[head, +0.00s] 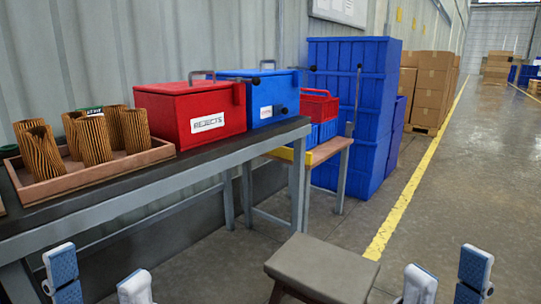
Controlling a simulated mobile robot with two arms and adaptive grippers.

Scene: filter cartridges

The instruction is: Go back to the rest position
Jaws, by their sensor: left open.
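My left gripper (98,279) is at the lower left edge of the picture, in front of the dark workbench (225,153). Its two fingers stand apart with nothing between them. My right gripper (448,277) is at the lower right edge, over the floor. Its fingers are also apart and empty. Several brown pleated filter cartridges (95,141) stand in a brown tray (95,177) on the bench at the left. One at the back has a green and white label on top. Both grippers are clear of the tray and cartridges.
A red box marked REJECTS (190,113) and a blue box (262,98) stand on the bench. A lower table (325,151) carries small red and blue crates. A grey stool (322,268) stands between my grippers. Tall blue crates (349,110) stand behind.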

